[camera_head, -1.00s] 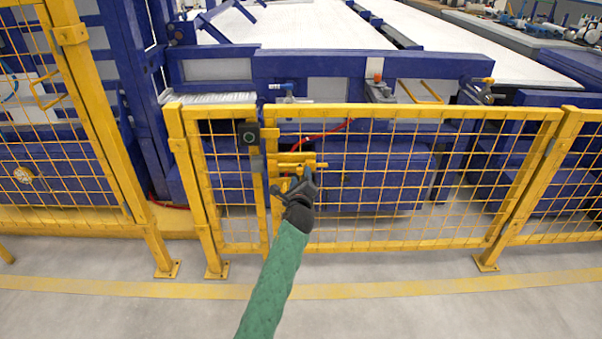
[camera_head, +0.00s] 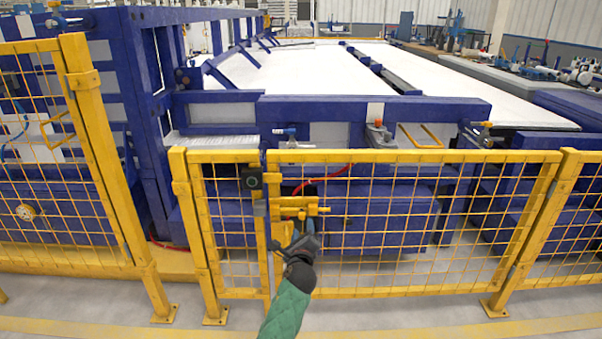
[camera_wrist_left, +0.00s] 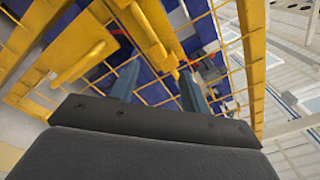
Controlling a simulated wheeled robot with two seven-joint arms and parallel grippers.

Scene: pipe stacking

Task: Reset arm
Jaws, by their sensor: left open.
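My left gripper (camera_head: 301,228) is in front of the yellow mesh gate, just below the yellow latch (camera_head: 298,207). Its arm has a green sleeve and comes up from the bottom of the head view. In the left wrist view the two fingers of the gripper (camera_wrist_left: 158,90) stand apart with nothing held between them. The yellow latch bars (camera_wrist_left: 70,62) lie past the fingertips in that view. My right gripper is not in view.
A yellow mesh fence (camera_head: 420,156) runs across the front, with a black box (camera_head: 251,179) on its post beside the latch. Behind it stands a blue machine frame (camera_head: 375,108) with a long white bed (camera_head: 470,85). Grey floor (camera_head: 400,310) is open in front.

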